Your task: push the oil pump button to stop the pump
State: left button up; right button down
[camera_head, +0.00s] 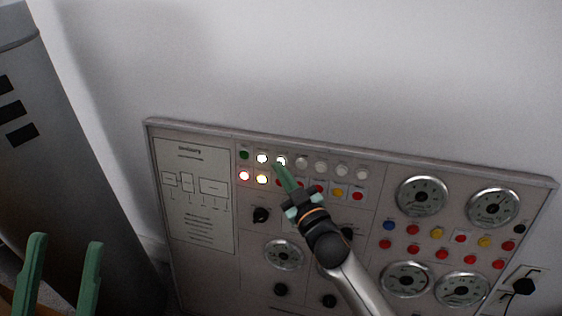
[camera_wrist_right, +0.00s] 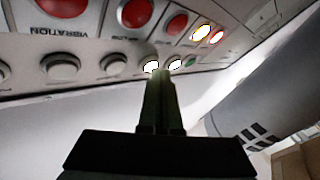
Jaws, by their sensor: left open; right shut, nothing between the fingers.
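The control panel (camera_head: 196,228) has a top row of small round buttons. Two of them glow white, one (camera_head: 262,158) and another (camera_head: 281,161) to its right. A green button (camera_head: 244,154) sits at the row's left end. No oil pump label is readable. My right gripper (camera_head: 279,168) is shut and empty, its tips by the right glowing button. In the right wrist view the shut fingers (camera_wrist_right: 159,76) point between the two lit buttons (camera_wrist_right: 151,66) (camera_wrist_right: 175,65); contact cannot be told. My left gripper (camera_head: 62,248) is open and empty at the lower left.
Below the top row are a lit red lamp (camera_head: 244,176) and a lit amber lamp (camera_head: 262,180). Black knobs (camera_head: 261,215) and round gauges (camera_head: 422,196) cover the lower and right panel. A grey cabinet (camera_head: 70,180) stands at the left. The wall above is bare.

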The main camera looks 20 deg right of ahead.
jog(key=shift+w+d, duration=0.2)
jog(key=shift+w, duration=0.05)
dwell(0.4)
jog(key=shift+s, duration=0.1)
jog(key=shift+s+a+r+p, duration=0.1)
jog(key=shift+s+a+p, duration=0.35)
jog(key=shift+s, duration=0.15)
jog(key=s+a, duration=0.1)
jog(key=s+a+p, duration=0.1)
jog(key=s+r, duration=0.1)
jog(key=s, duration=0.1)
jog(key=shift+a, duration=0.4)
dwell(0.5)
